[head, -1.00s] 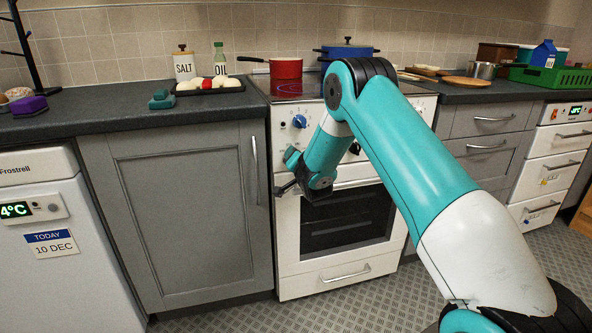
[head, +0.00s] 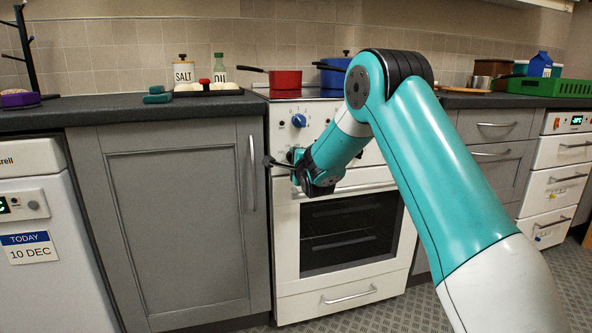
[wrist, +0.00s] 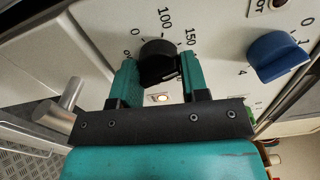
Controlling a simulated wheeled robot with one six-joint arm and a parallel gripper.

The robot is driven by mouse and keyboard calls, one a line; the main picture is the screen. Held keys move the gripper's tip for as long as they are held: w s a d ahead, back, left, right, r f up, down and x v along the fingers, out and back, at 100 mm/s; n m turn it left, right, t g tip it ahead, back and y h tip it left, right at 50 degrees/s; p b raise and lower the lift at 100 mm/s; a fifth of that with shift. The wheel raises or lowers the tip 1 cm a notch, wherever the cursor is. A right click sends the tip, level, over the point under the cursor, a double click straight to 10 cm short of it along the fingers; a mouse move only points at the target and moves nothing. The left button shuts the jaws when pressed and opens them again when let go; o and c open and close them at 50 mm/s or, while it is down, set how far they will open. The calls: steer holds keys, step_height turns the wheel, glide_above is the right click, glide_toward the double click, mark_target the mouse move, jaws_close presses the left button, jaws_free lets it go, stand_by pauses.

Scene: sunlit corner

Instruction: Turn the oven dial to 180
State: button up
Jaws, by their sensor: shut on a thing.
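The oven dial (wrist: 158,60) is a black round knob on the white oven panel, seen in the wrist view with a printed scale around it; 100 and 150 are readable. My gripper (wrist: 156,80) is shut on it, one teal finger on each side. The dial's pointer mark is not clear, so I cannot tell its setting. In the head view my gripper (head: 294,160) is at the left of the oven front (head: 345,235), just below the blue knob (head: 299,120); my arm hides part of the panel, and the dial does not show clearly.
The blue knob (wrist: 277,55) is close on the right in the wrist view. A lit indicator (wrist: 159,97) is below the dial. The metal oven handle (wrist: 62,105) sticks out at the left. A red pan (head: 286,79) and a blue pot (head: 336,72) stand on the hob.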

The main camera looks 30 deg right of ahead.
steer(key=m+b, duration=0.2)
steer(key=m, duration=0.1)
steer(key=m+b, duration=0.1)
steer(key=shift+f+m, duration=0.25)
steer(key=shift+m, duration=0.05)
steer(key=shift+m+b, duration=1.05)
steer(key=shift+m, duration=0.45)
steer(key=shift+r, duration=0.1)
steer(key=o, duration=0.9)
steer(key=v, duration=1.7)
steer(key=shift+s+a+r, duration=0.1)
steer(key=shift+s, duration=0.1)
